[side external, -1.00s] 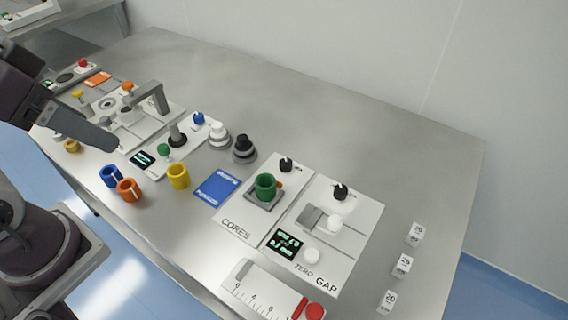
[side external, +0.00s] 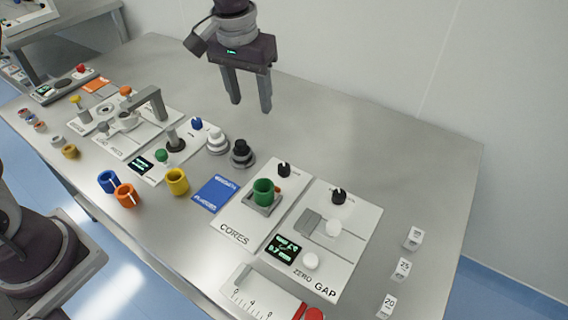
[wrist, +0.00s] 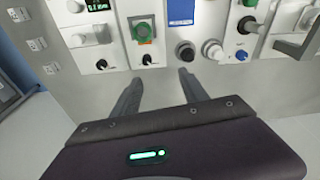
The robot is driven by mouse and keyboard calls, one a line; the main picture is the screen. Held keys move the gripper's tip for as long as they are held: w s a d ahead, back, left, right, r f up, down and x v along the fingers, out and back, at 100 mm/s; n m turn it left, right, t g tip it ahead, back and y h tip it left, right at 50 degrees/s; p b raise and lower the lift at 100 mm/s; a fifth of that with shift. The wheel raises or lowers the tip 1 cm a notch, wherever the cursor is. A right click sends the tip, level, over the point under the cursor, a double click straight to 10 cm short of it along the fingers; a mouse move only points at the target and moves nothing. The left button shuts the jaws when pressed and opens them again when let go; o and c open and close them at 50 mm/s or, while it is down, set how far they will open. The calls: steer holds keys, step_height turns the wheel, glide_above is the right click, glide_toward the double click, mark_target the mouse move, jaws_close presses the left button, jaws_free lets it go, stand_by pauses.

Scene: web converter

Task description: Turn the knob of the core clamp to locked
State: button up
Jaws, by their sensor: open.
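The CORES panel (side external: 229,228) is a white plate holding a green core (side external: 264,190) on a grey square seat. A small black knob (side external: 284,170) with a pale pointer mark stands at its back edge; I take it as the core clamp knob. Its label is too small to read. In the wrist view the knob (wrist: 147,59) shows just beyond my fingertips, with the green core (wrist: 143,31) behind it. My gripper (side external: 251,106) is open and empty, fingers pointing down, high above the back of the table and apart from the knob.
The GAP panel (side external: 352,256), to the right, has a similar black knob (side external: 338,195). A black-topped round part (side external: 241,153) and a white one (side external: 216,141) stand to the left. A blue card (side external: 214,194) lies beside the CORES panel. The table behind the panels is clear.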

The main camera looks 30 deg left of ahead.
steer(key=n+g, duration=0.1)
steer(key=g, duration=0.1)
glide_above(284, 167)
step_height(284, 167, down, 14)
steer(key=shift+s+a+r, duration=0.1)
steer(key=shift+a+r, duration=0.05)
step_height(284, 167, down, 9)
steer(key=shift+r, duration=0.2)
jaws_close()
